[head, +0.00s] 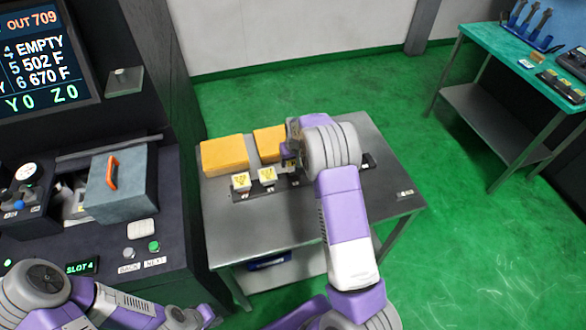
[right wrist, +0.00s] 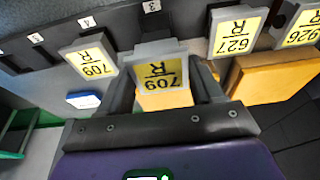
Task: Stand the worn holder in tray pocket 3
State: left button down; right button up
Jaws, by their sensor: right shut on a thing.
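My right gripper (head: 290,150) is over the small table, partly hidden by its own wrist. In the right wrist view it is shut on a grey holder (right wrist: 160,50) with a yellow R label that seems to read 709. The held holder is in line with the tray's number 3 tag (right wrist: 151,6); its lower end is hidden, so I cannot tell whether it touches the pocket. The dark tray (right wrist: 18,60) also holds a similar labelled holder (right wrist: 88,58) on the left and others on the right. My left gripper (head: 192,318) is at the bottom edge, its fingers unclear.
Two orange-yellow blocks (head: 224,155) stand on the metal table (head: 280,225) behind the tray. The machine console (head: 165,262) with BACK and NEXT buttons is at left. A green-topped bench (head: 500,50) stands at far right. The table's front is clear.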

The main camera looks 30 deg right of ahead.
aim_at(294, 163)
notch_tip(294, 163, down, 4)
jog(key=shift+r, duration=0.1)
jog(key=shift+w, duration=0.1)
jog(key=o, duration=1.3)
jog(key=shift+f, duration=0.25)
